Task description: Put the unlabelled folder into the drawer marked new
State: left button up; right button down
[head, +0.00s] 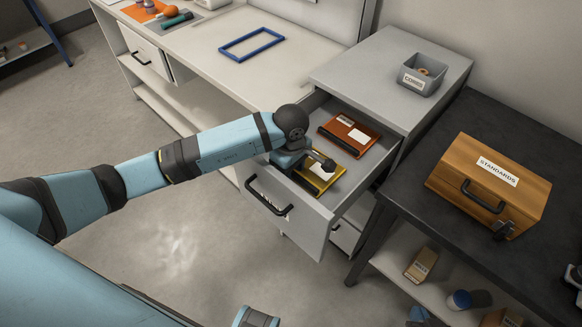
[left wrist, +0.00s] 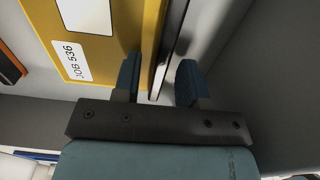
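An open drawer (head: 342,108) holds a yellow folder (head: 313,189) and an orange-brown folder (head: 333,128). The yellow folder carries a white label reading "JOB 536" in the left wrist view (left wrist: 115,55). The orange-brown folder has white labels, and its edge shows there too (left wrist: 12,72). I see no folder clearly without a label. The drawer front has a black handle and a small white tag, unreadable here. My left gripper (head: 318,163) is inside the drawer at the yellow folder. Its fingers (left wrist: 160,82) are apart near the folder's edge; contact is unclear. My right gripper is not in view.
A grey bin marked "CORKS" (head: 422,75) stands on the cabinet top (head: 368,65). A wooden "STANDARDS" case (head: 489,180) sits on the dark table (head: 410,185) at right. A blue frame (head: 251,44) lies on the pale bench. Another drawer (head: 146,57) is at far left.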

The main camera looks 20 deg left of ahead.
pick_arm(q)
jog(key=shift+r, duration=0.1)
jog(key=shift+r, duration=0.25)
notch_tip(320, 180, up, 12)
jog(key=shift+f, duration=0.2)
jog(key=shift+s, duration=0.1)
dwell(0.3)
